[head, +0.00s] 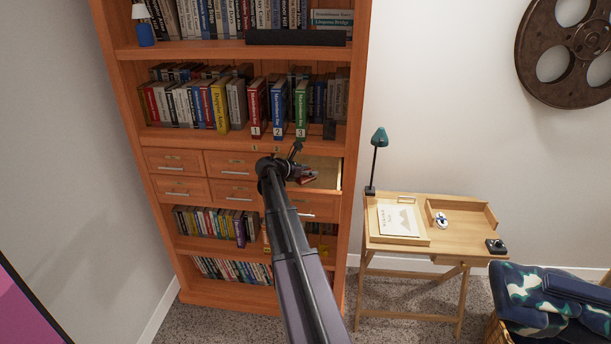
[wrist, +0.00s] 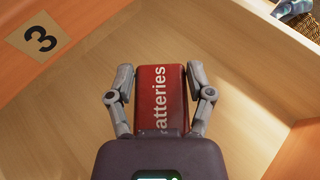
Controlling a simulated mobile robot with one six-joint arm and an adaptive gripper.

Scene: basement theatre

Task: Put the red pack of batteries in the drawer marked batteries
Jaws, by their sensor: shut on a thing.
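The red pack of batteries (wrist: 160,95), with white lettering partly reading "atteries", is between the two fingers of my gripper (wrist: 160,88), which is shut on it. In the head view my gripper (head: 300,175) is at the open upper-right drawer (head: 328,168) of the orange bookcase, with a bit of red showing at its fingers. In the wrist view the pale wooden inside of the drawer (wrist: 75,105) lies below and around the pack. I cannot tell whether the pack touches the drawer bottom.
The other drawers, such as the upper-left one (head: 175,162), are closed. Books (head: 278,108) numbered 1 to 3 stand on the shelf above. A number 3 label (wrist: 40,36) shows beside the drawer. A wooden desk (head: 450,247) with a green lamp (head: 379,138) stands to the right.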

